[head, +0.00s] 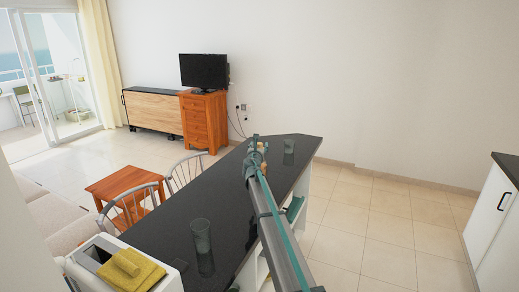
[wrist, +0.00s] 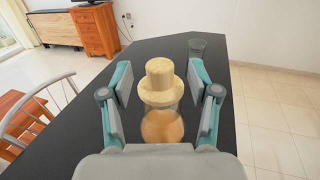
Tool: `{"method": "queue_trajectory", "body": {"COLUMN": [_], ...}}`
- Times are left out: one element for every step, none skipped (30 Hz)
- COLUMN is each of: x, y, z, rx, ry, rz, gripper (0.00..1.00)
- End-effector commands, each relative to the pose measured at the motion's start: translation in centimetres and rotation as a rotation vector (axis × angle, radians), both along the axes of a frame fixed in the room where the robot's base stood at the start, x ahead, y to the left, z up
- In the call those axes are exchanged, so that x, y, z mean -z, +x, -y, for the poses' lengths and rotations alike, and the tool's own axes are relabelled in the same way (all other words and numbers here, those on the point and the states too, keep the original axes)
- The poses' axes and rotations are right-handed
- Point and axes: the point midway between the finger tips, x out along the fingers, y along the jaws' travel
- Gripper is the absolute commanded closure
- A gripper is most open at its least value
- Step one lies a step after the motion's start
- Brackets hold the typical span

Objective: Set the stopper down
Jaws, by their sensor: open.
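The pale wooden stopper (wrist: 159,82) is in the middle of the wrist view. It has a narrow round top and a wider lower rim, and sits at the top of a clear glass jar (wrist: 162,126) with something orange-tan in it. Whether it is seated in the jar's mouth is hard to tell. My gripper (wrist: 160,84) is open, with one finger on each side of the stopper and a visible gap at both sides. In the head view my gripper (head: 254,148) is over the far part of the dark counter (head: 180,222), and my arm partly hides the jar.
A clear glass (wrist: 197,47) stands beyond the jar, near the counter's far end. Another glass (head: 202,246) stands on the near part of the counter. Chairs (head: 186,170) line its left side. The counter between the two glasses is mostly clear.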

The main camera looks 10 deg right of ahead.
Motion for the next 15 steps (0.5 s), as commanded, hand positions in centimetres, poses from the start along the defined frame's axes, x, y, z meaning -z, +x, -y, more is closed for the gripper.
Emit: {"method": "queue_trajectory", "body": {"x": [-0.3,-0.3,-0.2,-0.2,-0.2,-0.1,-0.1,-0.1,0.0,0.0,0.0,0.0,0.0,0.0,0.0], "y": [1.2,1.6,2.0,2.2,2.4,2.6,2.6,2.6,2.6,2.5,2.5,2.5,2.5,2.5,2.5], "z": [0.2,0.3,0.4,0.5,0.6,0.7,0.7,0.7,0.7,0.7,0.7,0.7,0.7,0.7,0.7], "rx": [0.0,0.0,0.0,0.0,0.0,0.0,0.0,0.0,0.0,0.0,0.0,0.0,0.0,0.0,0.0], "ry": [-0.001,-0.001,0.0,0.0,0.0,0.001,0.001,0.001,0.001,0.001,0.001,0.0,0.0,0.0,0.0], "rz": [0.0,0.0,0.0,0.0,0.0,0.0,0.0,0.0,0.0,0.0,0.0,0.0,0.0,0.0,0.0], "gripper": [0.39,0.39,0.39,0.39,0.39,0.39,0.39,0.39,0.39,0.39,0.39,0.39,0.39,0.44,0.51]}}
